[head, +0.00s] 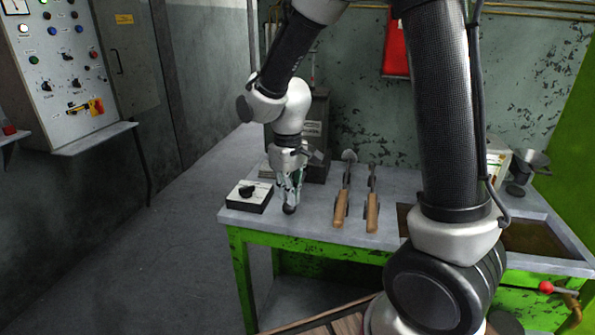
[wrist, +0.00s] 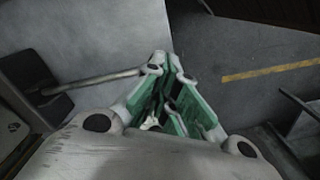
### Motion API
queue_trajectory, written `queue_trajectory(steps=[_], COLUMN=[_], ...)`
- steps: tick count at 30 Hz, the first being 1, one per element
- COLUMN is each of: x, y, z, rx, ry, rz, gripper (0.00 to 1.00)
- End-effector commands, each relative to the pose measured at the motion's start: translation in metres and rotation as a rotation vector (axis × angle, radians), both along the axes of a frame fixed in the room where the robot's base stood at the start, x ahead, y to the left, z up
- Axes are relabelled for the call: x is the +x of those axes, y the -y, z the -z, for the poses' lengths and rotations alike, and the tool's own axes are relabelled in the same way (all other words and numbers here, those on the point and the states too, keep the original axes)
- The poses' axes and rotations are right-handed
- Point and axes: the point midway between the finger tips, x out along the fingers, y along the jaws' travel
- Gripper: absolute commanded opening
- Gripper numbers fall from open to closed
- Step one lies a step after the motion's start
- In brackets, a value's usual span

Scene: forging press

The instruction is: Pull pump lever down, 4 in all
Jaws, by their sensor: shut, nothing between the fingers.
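My gripper (head: 291,197) points down near the front left of the green workbench; its fingertips are together and empty. A dark round knob (head: 289,209) shows just below the fingertips in the head view; it looks like the end of the pump lever. In the wrist view a thin metal rod (wrist: 95,82), apparently the lever, runs from a black block (wrist: 35,85) at the left to my gripper (wrist: 168,68). The rod's far end is hidden behind the fingers; I cannot tell whether they touch it. A dark pump-like housing (head: 313,135) stands behind my gripper, partly covered.
A black-and-white box with a knob (head: 249,196) sits left of my gripper on the bench (head: 300,236). Two wooden-handled tools (head: 341,208) lie to its right. A control panel (head: 62,60) is at far left. A red-knobbed valve (head: 546,287) sticks out at right.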

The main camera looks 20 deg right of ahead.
Motion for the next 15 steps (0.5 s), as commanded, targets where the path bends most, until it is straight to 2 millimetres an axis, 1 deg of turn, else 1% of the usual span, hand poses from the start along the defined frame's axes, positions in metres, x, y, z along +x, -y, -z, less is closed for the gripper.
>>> queue_trajectory(steps=[4, 15], x=[0.003, 0.010], y=[0.001, 0.006], z=[-0.012, -0.061], rx=[0.001, 0.001], ry=[0.002, 0.003], rz=[0.001, 0.000], gripper=[0.00, 0.00])
